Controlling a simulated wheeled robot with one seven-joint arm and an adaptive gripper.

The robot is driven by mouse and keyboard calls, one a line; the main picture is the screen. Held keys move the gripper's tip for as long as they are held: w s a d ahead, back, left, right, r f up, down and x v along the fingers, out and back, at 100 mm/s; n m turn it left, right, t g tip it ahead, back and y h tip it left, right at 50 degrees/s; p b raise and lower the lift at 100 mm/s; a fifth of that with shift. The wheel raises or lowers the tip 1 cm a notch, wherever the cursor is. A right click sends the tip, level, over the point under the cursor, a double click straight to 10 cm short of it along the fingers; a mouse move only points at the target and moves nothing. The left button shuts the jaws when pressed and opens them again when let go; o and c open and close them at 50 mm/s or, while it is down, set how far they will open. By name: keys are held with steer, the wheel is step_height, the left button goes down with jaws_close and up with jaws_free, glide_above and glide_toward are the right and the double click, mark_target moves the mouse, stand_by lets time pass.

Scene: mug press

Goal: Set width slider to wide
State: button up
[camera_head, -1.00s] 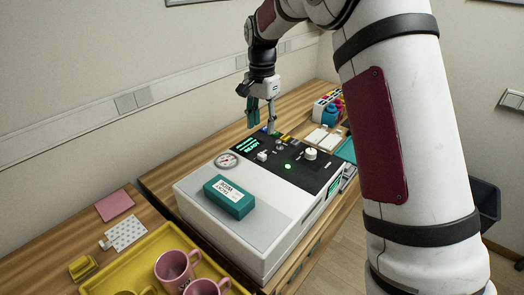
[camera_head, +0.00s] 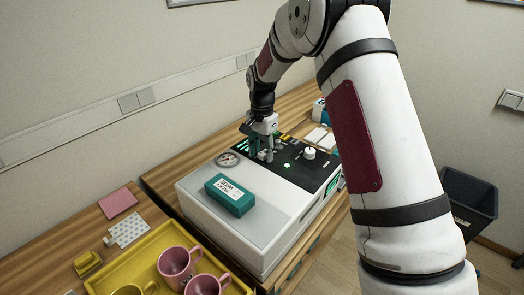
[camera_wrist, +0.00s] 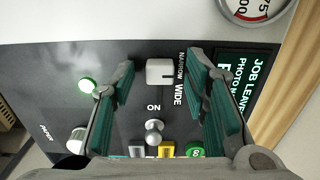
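The width slider's pale square knob (camera_wrist: 160,71) sits on the black control panel (camera_wrist: 60,70), beside the NARROW and WIDE labels. It is level with NARROW and just short of the WIDE lettering (camera_wrist: 178,95). My gripper (camera_wrist: 161,60) is open, with one teal-padded finger on each side of the knob and a visible gap on both sides. I cannot tell how far above the panel the fingertips are. In the head view my gripper (camera_head: 261,155) points down over the panel near the gauge, and its fingers partly hide the knob.
A round gauge (camera_head: 228,159) and a teal box (camera_head: 230,194) are on the white machine. A yellow tray (camera_head: 112,272) holds mugs.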

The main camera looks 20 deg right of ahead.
jaws_close()
steer(key=w+d+b, duration=0.2)
steer(key=d, duration=0.1)
steer(key=shift+w+f, duration=0.1)
steer(key=shift+w, duration=0.05)
steer(key=shift+d+r, duration=0.2)
steer(key=shift+o, duration=0.3)
jaws_free()
